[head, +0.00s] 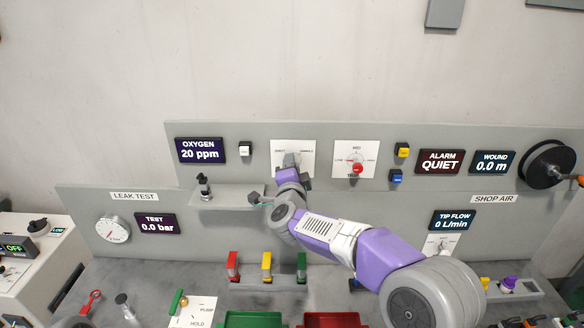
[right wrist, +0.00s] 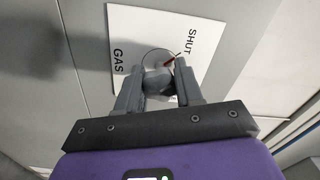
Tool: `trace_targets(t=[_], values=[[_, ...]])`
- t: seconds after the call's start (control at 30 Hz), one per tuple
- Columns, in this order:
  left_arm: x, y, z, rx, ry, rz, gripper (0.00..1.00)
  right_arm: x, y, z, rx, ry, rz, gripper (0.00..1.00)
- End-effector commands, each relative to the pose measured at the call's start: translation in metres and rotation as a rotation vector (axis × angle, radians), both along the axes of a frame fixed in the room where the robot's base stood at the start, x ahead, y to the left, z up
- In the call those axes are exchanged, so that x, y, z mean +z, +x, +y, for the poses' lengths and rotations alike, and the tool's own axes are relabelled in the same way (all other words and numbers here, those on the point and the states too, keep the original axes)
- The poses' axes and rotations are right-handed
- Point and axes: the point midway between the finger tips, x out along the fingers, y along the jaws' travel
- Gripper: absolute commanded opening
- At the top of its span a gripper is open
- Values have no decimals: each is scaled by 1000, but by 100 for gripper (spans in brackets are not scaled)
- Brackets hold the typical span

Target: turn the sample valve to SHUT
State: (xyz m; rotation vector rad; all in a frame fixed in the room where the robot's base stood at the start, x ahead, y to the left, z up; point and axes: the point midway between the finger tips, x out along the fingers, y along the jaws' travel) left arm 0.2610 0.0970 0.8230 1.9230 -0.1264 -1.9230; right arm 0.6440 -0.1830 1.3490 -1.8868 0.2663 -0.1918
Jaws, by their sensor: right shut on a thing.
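The sample valve is a grey knob (right wrist: 157,80) on a white plate (right wrist: 130,30) marked SHUT and GAS in the right wrist view. A short red mark (right wrist: 170,61) beside the knob lies on the side of the word SHUT. My right gripper (right wrist: 159,84) has its fingers on both sides of the knob and is shut on it. In the head view the plate (head: 305,148) is on the upper back panel, and my right gripper (head: 291,161) covers most of the knob.
A second white dial plate with a red knob (head: 356,168) is just right of the valve. A small shelf (head: 228,204) juts out below left. Red, yellow and green levers (head: 266,264) stand below. My right arm covers the middle of the panel.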

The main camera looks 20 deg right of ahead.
Motion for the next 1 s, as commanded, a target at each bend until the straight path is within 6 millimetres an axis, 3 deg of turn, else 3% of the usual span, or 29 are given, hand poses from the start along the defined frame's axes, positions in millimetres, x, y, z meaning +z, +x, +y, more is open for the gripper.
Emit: trace_targets(t=[0.13, 0.17, 0.33, 0.67, 1.0], values=[[0, 0, 0, 0, 0, 0, 43, -1, 0, 1, 3, 1, 2, 6], [0, 0, 0, 0, 0, 0, 43, -1, 0, 1, 3, 1, 2, 37], [0, 0, 0, 0, 0, 0, 43, -1, 0, 1, 3, 1, 2, 61], [-1, 0, 0, 0, 0, 0, 43, 0, -4, 2, 3, 3, 0, 61], [-11, 0, 0, 0, 0, 0, 43, -1, -52, 16, 4, 2, 1, 61]])
